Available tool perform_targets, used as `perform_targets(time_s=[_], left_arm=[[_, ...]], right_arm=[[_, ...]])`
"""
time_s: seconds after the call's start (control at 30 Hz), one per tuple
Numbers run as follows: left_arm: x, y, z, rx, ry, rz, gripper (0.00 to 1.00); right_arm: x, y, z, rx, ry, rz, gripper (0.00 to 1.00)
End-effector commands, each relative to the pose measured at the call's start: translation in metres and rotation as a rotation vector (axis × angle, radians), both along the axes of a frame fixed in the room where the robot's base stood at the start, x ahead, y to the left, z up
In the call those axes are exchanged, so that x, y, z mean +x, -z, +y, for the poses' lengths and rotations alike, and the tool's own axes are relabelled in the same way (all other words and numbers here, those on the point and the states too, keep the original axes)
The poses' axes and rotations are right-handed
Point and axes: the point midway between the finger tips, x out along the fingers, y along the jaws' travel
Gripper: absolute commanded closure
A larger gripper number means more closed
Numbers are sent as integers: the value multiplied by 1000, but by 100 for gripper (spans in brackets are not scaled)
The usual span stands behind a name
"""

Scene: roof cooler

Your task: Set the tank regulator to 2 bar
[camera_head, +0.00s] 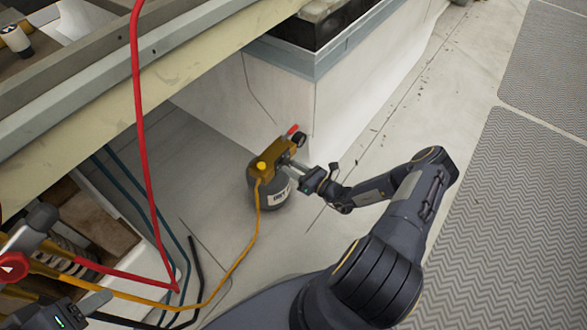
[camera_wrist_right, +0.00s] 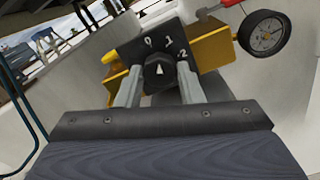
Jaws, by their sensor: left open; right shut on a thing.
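The grey tank (camera_head: 272,197) stands upright on the roof with a brass-coloured regulator (camera_head: 268,157) on top. The regulator (camera_wrist_right: 211,50) also shows in the right wrist view, with a black dial plate (camera_wrist_right: 135,50) marked 0, 1 and 2. My right gripper (camera_head: 295,164) is shut on the black knob (camera_wrist_right: 160,73), one finger on each side. The knob's white pointer points about straight up, between 0 and 1. A round gauge (camera_wrist_right: 264,34) sits at the right; its reading is too small to tell. My left gripper (camera_head: 92,303) is open at the lower left, partly cut off.
A yellow hose (camera_head: 240,263) runs from the regulator to the lower left. A red hose (camera_head: 140,140) hangs in front of the cooler's beam (camera_head: 190,68). A white wall (camera_head: 290,93) stands close behind the tank. Roof floor to the right is clear, with grey walkway mats (camera_head: 510,210).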

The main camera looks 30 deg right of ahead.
Motion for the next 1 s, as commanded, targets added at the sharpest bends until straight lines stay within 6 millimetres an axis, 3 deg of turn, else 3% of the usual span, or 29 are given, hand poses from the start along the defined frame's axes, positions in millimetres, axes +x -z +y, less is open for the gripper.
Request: perform_targets(time_s=[1.0], left_arm=[[0, 16, 0, 0, 0, 0, 47]], right_arm=[[0, 1, 0, 876, 1, 364, 89]])
